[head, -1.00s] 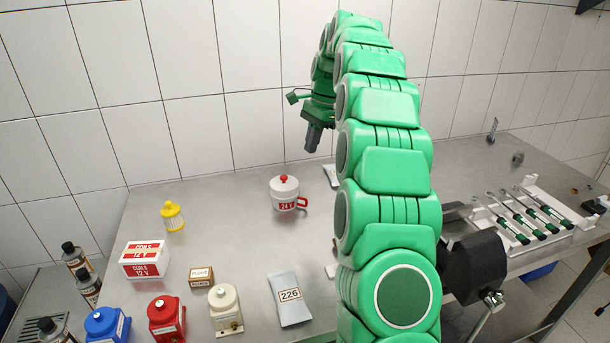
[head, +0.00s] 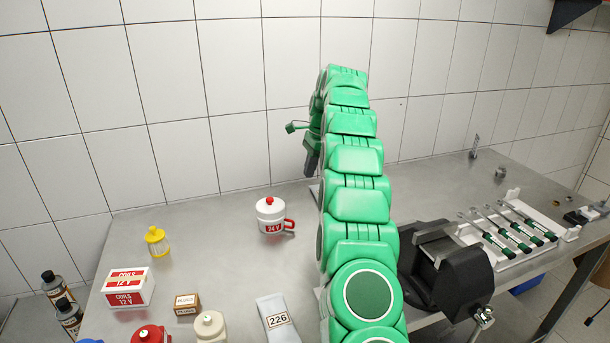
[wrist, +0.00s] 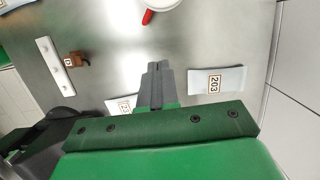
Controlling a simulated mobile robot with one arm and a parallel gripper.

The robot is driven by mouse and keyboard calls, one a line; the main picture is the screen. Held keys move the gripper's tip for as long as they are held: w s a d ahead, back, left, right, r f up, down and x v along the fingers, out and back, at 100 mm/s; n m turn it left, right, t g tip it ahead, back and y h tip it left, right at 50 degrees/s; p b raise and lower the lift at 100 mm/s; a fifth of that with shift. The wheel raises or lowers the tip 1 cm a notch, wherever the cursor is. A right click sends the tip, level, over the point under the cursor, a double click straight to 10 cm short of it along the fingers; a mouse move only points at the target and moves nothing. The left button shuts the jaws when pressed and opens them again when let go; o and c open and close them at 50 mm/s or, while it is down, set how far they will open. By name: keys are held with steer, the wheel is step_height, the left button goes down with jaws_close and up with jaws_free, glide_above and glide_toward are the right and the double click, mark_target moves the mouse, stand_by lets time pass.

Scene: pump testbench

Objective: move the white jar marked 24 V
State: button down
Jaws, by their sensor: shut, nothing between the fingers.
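The white jar (head: 271,214) has a red knob on its lid, a red "24 V" label and a red handle on its right. It stands upright on the steel bench in the head view. Only its edge and the red handle show at the top of the wrist view (wrist: 148,14). My gripper (head: 311,170) hangs above the bench, to the right of and beyond the jar, apart from it. In the wrist view my gripper (wrist: 157,68) has its two grey fingers together with nothing between them.
A yellow-capped pot (head: 156,242), a coils box (head: 126,288), a plugs box (head: 187,304) and a bag marked 226 (head: 277,318) stand left and in front. A bag marked 203 (wrist: 217,81) lies near my gripper. A black vise (head: 446,265) and a tool rack (head: 508,232) are at the right.

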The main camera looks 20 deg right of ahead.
steer(key=a+f, duration=0.6)
steer(key=f, duration=0.2)
steer(key=shift+a+f, duration=0.15)
steer(key=shift+f, duration=0.2)
stand_by(0.5)
steer(key=a, duration=2)
steer(key=shift+a, duration=0.25)
steer(key=shift+d, duration=0.1)
